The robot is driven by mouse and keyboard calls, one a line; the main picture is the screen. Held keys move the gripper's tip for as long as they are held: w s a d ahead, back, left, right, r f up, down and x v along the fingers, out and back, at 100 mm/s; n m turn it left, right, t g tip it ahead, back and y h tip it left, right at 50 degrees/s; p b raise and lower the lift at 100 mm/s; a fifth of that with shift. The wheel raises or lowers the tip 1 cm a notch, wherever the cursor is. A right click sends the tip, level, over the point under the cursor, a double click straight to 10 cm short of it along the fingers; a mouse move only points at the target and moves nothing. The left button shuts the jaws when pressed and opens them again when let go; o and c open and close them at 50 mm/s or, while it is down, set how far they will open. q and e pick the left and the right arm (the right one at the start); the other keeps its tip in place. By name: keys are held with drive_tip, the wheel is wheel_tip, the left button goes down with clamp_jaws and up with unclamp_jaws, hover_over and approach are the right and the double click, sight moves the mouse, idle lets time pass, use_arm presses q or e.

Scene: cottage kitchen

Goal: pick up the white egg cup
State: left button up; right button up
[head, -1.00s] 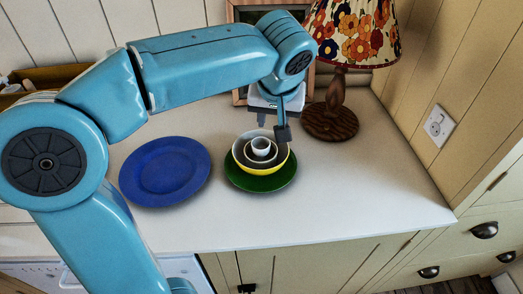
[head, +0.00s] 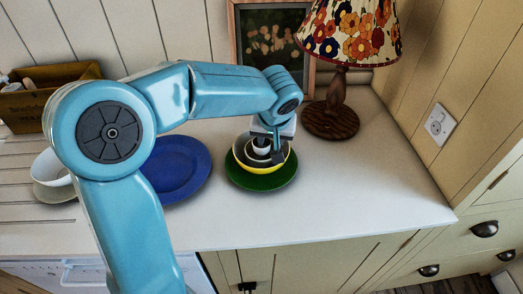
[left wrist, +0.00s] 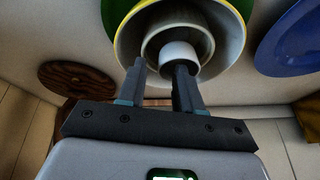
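The white egg cup (head: 261,144) stands inside a grey bowl (head: 247,154), in a yellow bowl (head: 257,171) on a green plate (head: 262,184). In the left wrist view the egg cup (left wrist: 181,51) shows at upper middle, its near part covered by one finger. My left gripper (head: 270,155) is over the nested bowls, close to the egg cup. In the left wrist view its fingers (left wrist: 159,66) are apart. One finger overlaps the egg cup and the other is at the bowls' side. I cannot tell whether they touch. My right gripper is in neither view.
A blue plate (head: 182,168) lies to the left, partly behind my arm. A lamp (head: 330,118) and a picture frame (head: 235,35) stand behind. A white cup (head: 50,168) and a wooden box (head: 35,95) are at far left. The right counter is clear.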

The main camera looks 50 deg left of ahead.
use_arm(q)
drive_tip(key=shift+d, duration=0.1)
clamp_jaws()
drive_tip(key=shift+r, duration=0.1)
wheel_tip(320, 180, up, 20)
drive_tip(key=p, duration=0.2)
drive_tip(key=shift+p, duration=0.3)
